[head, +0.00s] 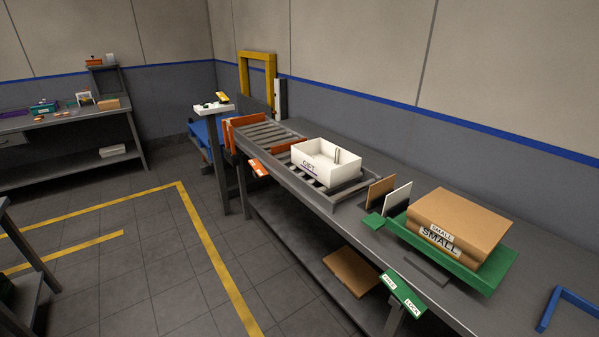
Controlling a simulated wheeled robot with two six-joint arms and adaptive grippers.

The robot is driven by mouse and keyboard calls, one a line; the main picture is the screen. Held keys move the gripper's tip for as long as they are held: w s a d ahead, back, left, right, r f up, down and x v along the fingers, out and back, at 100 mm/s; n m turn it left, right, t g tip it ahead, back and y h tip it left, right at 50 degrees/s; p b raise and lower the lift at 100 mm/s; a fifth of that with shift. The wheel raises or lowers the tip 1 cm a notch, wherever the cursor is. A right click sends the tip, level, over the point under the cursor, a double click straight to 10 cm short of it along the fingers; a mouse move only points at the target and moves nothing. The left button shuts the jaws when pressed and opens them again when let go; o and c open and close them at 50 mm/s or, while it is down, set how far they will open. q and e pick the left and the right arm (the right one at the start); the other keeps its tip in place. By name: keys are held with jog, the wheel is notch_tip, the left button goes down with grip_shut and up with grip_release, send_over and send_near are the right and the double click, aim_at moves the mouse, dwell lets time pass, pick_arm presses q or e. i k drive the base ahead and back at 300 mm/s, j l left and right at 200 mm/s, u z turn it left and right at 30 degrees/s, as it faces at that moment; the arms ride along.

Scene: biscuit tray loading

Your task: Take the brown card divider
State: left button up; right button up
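A brown card divider (380,192) stands upright on the grey bench, right of the white box. A white card (398,198) stands upright just to its right, and both seem to sit in a dark holder (372,207) whose details are too small to tell. A white open box (315,173) labelled GIFT sits on the roller conveyor, with a small upright grey piece (337,155) inside it. Neither of my grippers shows in the head view.
A green tray (490,283) holding brown boxes marked SMALL stands right of the cards. A green labelled panel (403,291) juts from the bench front. A blue bracket (567,300) lies far right. The left floor is open.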

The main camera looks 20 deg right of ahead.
aim_at(381, 187)
jog(key=i+j, duration=0.1)
jog(key=i, duration=0.4)
jog(key=i+j, duration=0.1)
jog(key=i, duration=0.4)
jog(key=i+j, duration=0.1)
jog(key=i, duration=0.35)
